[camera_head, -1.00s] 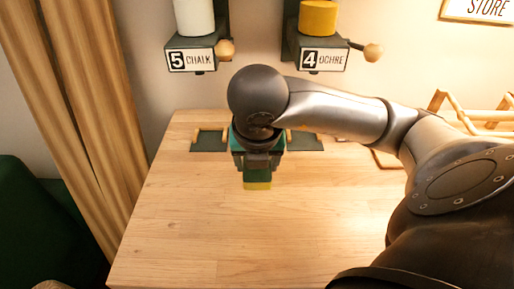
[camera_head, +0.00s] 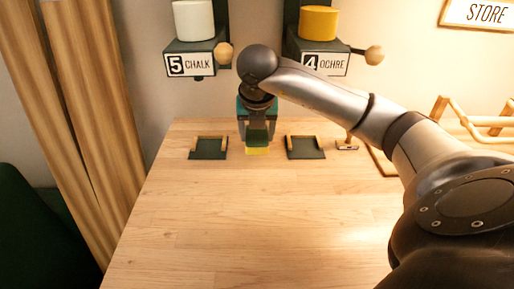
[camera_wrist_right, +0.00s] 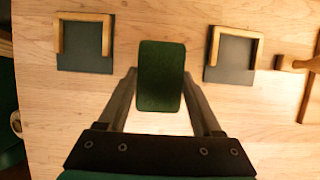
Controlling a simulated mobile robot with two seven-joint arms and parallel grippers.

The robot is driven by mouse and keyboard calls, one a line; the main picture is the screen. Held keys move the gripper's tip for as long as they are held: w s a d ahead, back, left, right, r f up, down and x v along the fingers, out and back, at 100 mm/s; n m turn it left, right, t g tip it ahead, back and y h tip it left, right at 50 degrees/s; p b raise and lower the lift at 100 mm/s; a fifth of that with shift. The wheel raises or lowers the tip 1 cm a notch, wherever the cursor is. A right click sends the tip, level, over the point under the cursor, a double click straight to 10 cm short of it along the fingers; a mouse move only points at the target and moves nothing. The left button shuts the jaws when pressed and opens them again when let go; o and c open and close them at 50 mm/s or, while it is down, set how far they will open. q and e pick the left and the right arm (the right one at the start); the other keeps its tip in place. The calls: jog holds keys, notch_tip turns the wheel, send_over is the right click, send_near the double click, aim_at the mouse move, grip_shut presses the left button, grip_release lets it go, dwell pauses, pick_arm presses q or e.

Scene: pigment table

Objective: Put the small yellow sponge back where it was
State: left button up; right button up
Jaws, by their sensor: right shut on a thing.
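The small sponge shows a yellow lower layer (camera_head: 257,151) and a dark green top in the head view. In the right wrist view only its dark green top (camera_wrist_right: 161,76) shows. My right gripper (camera_head: 257,138) is shut on the sponge, one finger on each side, between two dark pads with wooden rims. The left pad (camera_head: 208,155) and the right pad (camera_head: 306,154) stand apart from the sponge. Whether the sponge touches the table cannot be told. My left gripper is not in view.
Dispensers labelled 5 Chalk (camera_head: 195,52) and 4 Ochre (camera_head: 318,50) hang on the wall behind. A small wooden item (camera_head: 347,144) lies right of the right pad. A wooden rack (camera_head: 470,120) stands at the far right. The table's front (camera_head: 220,230) is clear.

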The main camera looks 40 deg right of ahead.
notch_tip(320, 180, down, 4)
jog(key=shift+r+b, duration=0.1)
jog(key=shift+b, duration=0.25)
jog(key=shift+w+d+f, duration=0.1)
jog(key=shift+f, duration=0.25)
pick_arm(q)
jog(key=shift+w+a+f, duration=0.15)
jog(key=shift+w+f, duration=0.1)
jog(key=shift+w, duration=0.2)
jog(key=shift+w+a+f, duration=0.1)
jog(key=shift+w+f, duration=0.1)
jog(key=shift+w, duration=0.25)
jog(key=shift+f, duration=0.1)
pick_arm(e)
jog(key=shift+f, duration=0.1)
jog(key=o, duration=1.2)
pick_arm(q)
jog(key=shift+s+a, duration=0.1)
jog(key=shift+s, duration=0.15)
